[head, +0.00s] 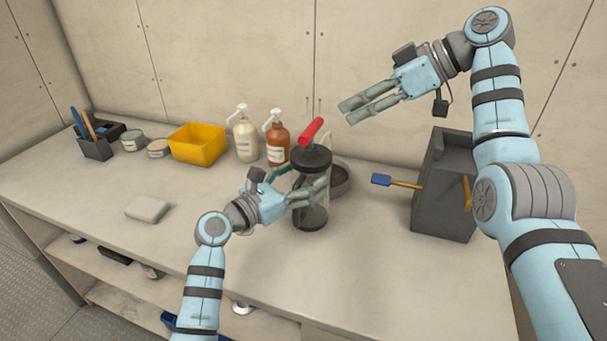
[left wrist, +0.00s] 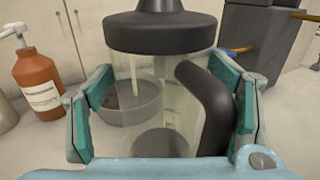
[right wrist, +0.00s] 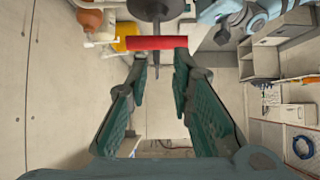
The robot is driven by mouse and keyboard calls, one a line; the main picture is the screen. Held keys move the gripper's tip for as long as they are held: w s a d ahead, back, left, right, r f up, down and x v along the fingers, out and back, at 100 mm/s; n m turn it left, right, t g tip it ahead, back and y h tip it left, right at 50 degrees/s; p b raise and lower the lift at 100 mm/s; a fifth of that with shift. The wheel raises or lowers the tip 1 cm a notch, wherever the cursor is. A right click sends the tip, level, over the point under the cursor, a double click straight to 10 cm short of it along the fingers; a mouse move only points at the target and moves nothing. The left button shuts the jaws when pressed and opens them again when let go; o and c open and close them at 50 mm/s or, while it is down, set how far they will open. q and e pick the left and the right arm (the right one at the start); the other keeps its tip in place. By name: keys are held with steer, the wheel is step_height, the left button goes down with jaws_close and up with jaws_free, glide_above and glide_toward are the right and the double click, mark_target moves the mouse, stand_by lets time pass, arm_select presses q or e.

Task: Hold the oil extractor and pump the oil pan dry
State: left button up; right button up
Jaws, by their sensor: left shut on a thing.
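The oil extractor (head: 312,212) stands upright on the bench, a clear cylinder with a black lid and a red T-handle (head: 312,131) on top. My left gripper (head: 310,188) is shut around its cylinder, with a finger on either side in the left wrist view (left wrist: 165,115). The round grey oil pan (head: 342,180) sits behind the extractor, partly hidden; its contents are unclear. My right gripper (head: 345,112) is open and empty, up and right of the red handle. In the right wrist view the handle (right wrist: 157,43) lies just beyond the fingertips.
A dark grey box (head: 440,205) with a blue-ended tool (head: 381,180) stands at right. Two pump bottles (head: 278,142), a yellow bin (head: 197,145), tins and a tool caddy (head: 95,148) line the back left. A pale block (head: 147,209) lies at front left. The front bench is mostly clear.

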steer(key=shift+w+f+m, duration=0.1)
steer(key=shift+f+m, duration=0.25)
steer(key=shift+m, duration=0.45)
jaws_close()
steer(key=m+t+y, duration=0.1)
steer(key=m+y, duration=0.2)
steer(key=m, duration=1.3)
glide_toward(311, 138)
step_height(311, 138, down, 2)
steer(key=w, duration=0.2)
steer(key=s+f+m+y, duration=0.3)
steer(key=s+f+m, duration=0.1)
steer(key=m, duration=1.6)
steer(key=x, duration=0.9)
steer(key=shift+t, duration=0.3)
steer(key=shift+a+f, duration=0.1)
